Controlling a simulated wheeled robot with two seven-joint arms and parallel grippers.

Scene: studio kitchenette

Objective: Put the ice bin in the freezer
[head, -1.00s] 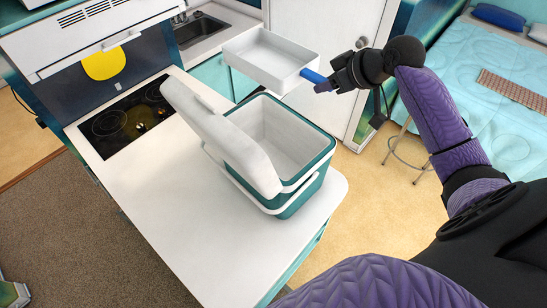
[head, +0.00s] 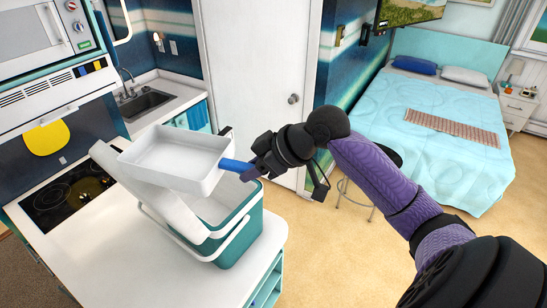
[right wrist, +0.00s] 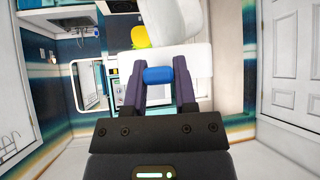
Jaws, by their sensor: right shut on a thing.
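The ice bin (head: 178,152) is a shallow white open tray with a blue handle, and its inside looks empty. My right gripper (head: 252,173) is shut on the blue handle and holds the bin up in the air, roughly level. In the right wrist view the blue handle (right wrist: 158,75) sits between both fingers, with the white bin (right wrist: 195,62) beyond. In the head view the bin overlaps the raised lid and part of the opening of a teal and white cooler box (head: 238,238). I cannot tell the height gap. No freezer is clearly identifiable. My left gripper is out of view.
The cooler stands open on a white counter (head: 120,255) beside a black cooktop (head: 62,198). A sink (head: 145,103) lies behind. A white door (head: 255,75) stands behind my right gripper, with a stool (head: 362,190) and bed (head: 425,110) to the right.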

